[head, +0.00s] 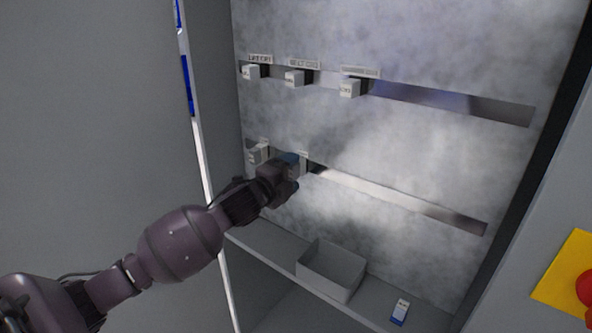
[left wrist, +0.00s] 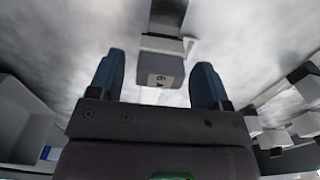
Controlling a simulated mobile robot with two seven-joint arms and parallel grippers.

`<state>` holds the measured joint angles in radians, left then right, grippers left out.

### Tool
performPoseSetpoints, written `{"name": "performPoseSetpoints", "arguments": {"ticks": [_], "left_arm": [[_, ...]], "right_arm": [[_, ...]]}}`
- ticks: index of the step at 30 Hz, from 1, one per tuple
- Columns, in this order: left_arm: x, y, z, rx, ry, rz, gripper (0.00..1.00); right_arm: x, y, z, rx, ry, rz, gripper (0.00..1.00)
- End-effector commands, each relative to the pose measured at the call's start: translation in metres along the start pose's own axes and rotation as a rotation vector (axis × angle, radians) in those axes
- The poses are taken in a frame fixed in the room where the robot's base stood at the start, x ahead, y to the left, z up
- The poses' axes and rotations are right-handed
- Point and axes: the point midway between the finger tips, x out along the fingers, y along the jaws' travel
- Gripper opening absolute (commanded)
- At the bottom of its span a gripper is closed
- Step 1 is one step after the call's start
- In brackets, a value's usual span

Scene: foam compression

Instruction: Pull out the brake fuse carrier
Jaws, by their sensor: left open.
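Fuse carriers sit in two rows on the grey back panel. The upper row has a left carrier (head: 252,72), a middle carrier (head: 295,78) and a right carrier (head: 349,88). The lower row has a left carrier (head: 258,153) and another carrier (head: 302,163) mostly hidden behind my left gripper (head: 292,172). My right gripper is not in view.
A grey open-topped box (head: 331,270) stands on the cabinet shelf (head: 262,243) below the rows. A small white and blue item (head: 400,311) lies right of it. A red button on a yellow plate (head: 562,277) is at the far right. The right part of the lower rail (head: 420,205) is bare.

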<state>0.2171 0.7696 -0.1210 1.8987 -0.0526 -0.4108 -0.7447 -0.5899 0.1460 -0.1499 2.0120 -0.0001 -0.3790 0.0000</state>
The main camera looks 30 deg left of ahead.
Motion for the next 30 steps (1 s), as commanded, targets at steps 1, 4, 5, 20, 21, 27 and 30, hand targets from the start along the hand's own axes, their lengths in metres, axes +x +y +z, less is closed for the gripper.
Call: {"name": "performPoseSetpoints", "arguments": {"ticks": [1,4,5,20,21,27,30], "left_arm": [[-0.0001,0.0001,-0.0001,0.0,0.0,0.0,0.71],[-0.0001,-0.0001,-0.0001,0.0,0.0,0.0,0.71],[-0.0002,-0.0002,-0.0001,0.0,0.0,0.0,0.71],[-0.0002,-0.0001,-0.0001,0.0,0.001,0.0,0.71],[-0.0002,0.0001,-0.0002,0.0,0.001,0.0,0.71],[-0.0002,0.0002,-0.0001,0.0,0.0,0.0,0.71],[-0.0002,0.0002,-0.0001,0.0,0.0,0.0,0.71]], "right_arm": [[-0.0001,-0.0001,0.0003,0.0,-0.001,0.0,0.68],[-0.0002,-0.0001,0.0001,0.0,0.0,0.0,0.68],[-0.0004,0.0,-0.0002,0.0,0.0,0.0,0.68],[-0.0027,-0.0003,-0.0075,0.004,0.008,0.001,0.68],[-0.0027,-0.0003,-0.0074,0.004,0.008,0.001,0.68],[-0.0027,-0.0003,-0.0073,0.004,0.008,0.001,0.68],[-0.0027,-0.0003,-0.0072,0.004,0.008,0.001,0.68]]}}
